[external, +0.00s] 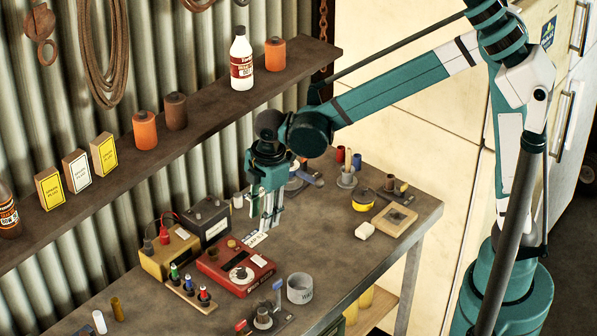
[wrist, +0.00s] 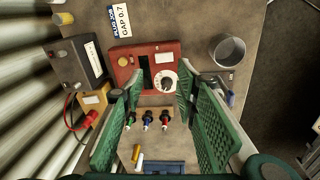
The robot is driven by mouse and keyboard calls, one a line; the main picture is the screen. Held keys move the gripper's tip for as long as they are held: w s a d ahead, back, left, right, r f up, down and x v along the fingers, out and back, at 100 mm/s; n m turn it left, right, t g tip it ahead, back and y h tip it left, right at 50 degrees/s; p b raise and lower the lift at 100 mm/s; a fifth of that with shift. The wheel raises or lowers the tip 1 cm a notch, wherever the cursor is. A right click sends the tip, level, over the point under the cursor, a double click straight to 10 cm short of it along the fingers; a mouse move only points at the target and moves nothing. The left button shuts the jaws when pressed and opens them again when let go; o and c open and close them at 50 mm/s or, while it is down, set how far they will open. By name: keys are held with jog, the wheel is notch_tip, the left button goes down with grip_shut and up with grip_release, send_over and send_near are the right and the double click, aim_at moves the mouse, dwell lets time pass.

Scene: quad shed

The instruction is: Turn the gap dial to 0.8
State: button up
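A red tester box (external: 222,279) stands on the workbench in the external view. It also shows in the wrist view (wrist: 120,74), with a dark slot in its top. The round white dial (external: 241,273) is on its top face; in the wrist view the dial (wrist: 163,81) has fine marks, too small to read. My gripper (external: 268,222) points down above the bench, behind and to the right of the box. In the wrist view its green fingers (wrist: 158,88) are wide apart with nothing gripped. A white card (wrist: 121,21) reads "PLUG JOB" and what looks like "GAP 0.7".
Three spark plugs (wrist: 147,121) stand in a wooden rack beside the box. A grey cup (external: 300,288) stands right of the box. A shelf (external: 190,125) runs along the wall.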

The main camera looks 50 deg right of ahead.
aim_at(241, 268)
jog(key=a+f+n, duration=0.1)
jog(key=a+f, duration=0.1)
jog(key=a, duration=0.1)
jog(key=a+f+n, duration=0.1)
jog(key=a, duration=0.2)
jog(key=a+f+n+g+p, duration=0.1)
jog(key=a+f, duration=0.1)
jog(key=a, duration=0.1)
jog(key=shift+w+f+h, duration=0.3)
jog(key=shift+w+f, duration=0.05)
jog(key=shift+d, duration=0.1)
jog(key=shift+f, duration=0.15)
jog(key=shift+f, duration=3.75)
jog(key=c, duration=0.9)
